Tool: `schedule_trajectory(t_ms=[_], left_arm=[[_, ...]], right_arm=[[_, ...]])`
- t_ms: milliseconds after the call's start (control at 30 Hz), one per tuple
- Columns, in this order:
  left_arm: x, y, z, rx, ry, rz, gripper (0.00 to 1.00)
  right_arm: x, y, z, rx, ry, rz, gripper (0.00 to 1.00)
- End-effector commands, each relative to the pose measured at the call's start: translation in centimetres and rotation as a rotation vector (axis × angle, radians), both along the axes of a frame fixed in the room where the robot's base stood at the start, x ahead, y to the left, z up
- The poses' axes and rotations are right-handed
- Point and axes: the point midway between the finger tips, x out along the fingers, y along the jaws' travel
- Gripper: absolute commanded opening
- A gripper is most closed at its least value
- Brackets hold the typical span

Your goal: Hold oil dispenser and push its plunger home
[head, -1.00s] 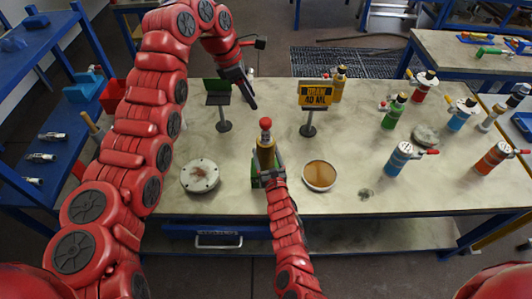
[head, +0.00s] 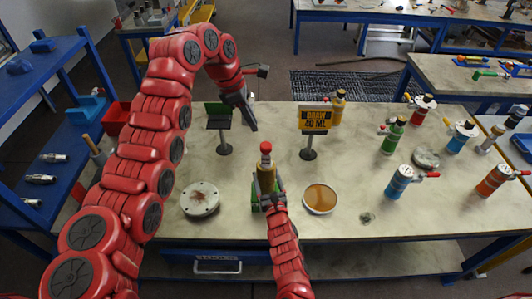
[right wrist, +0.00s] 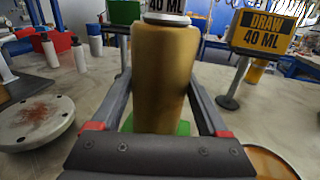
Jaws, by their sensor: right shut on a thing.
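The gold oil dispenser (head: 265,182) stands upright near the front of the table, with a red knob (head: 265,147) on its plunger on top. My right gripper (head: 268,199) is shut around its lower body. In the right wrist view the gold body (right wrist: 164,75) sits between the two fingers, with a green part at its foot; its top is cut off there. My left gripper (head: 253,128) points down, above and slightly left of the red knob, apart from it. Its fingers look closed together, with nothing held.
A sign reading "DRAW 40 ML" (head: 314,118) and a dark green sign (head: 218,116) stand behind. A pale flanged disc (head: 200,199) lies left, an amber-filled dish (head: 320,198) right. Several coloured bottles, including a blue one (head: 399,182), stand at the table's right.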

Motion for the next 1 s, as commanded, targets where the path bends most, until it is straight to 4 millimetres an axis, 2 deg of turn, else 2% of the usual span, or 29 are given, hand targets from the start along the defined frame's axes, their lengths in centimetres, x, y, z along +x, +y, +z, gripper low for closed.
schedule_trajectory(t_ms=[33, 67, 100, 167, 400, 600, 800, 1000], left_arm=[[0.0, -0.3, 0.0, 0.015, -0.018, -0.057, 0.07], [-0.1, -0.5, -0.1, 0.026, -0.033, -0.105, 0.01], [-0.1, -0.8, -0.2, 0.046, -0.055, -0.18, 0.0], [-0.1, -1.2, -0.4, 0.08, -0.094, -0.315, 0.0], [-0.3, -2.8, -0.8, 0.239, -0.239, -0.955, 0.0], [-0.4, -3.6, -0.9, 0.332, -0.294, -1.382, 0.0], [-0.3, -3.8, -0.9, 0.373, -0.308, -1.585, 0.0], [-0.2, -3.8, -1.8, 0.376, -0.309, -1.613, 0.0]], right_arm=[[0.0, 0.0, 0.0, 0.0, 0.001, 0.001, 0.0], [0.0, 0.0, 0.0, 0.0, 0.001, 0.001, 0.0], [0.0, 0.0, 0.0, 0.0, 0.001, 0.001, 0.0], [0.0, 0.0, 0.0, 0.0, 0.001, 0.001, 0.0], [0.0, 0.0, 0.0, 0.0, 0.001, 0.001, 0.0], [0.0, 0.0, 0.0, 0.0, 0.001, 0.001, 0.0], [0.0, 0.0, -0.1, 0.0, 0.001, 0.0, 0.0], [0.0, 0.0, -0.1, 0.0, 0.001, 0.0, 0.0]])
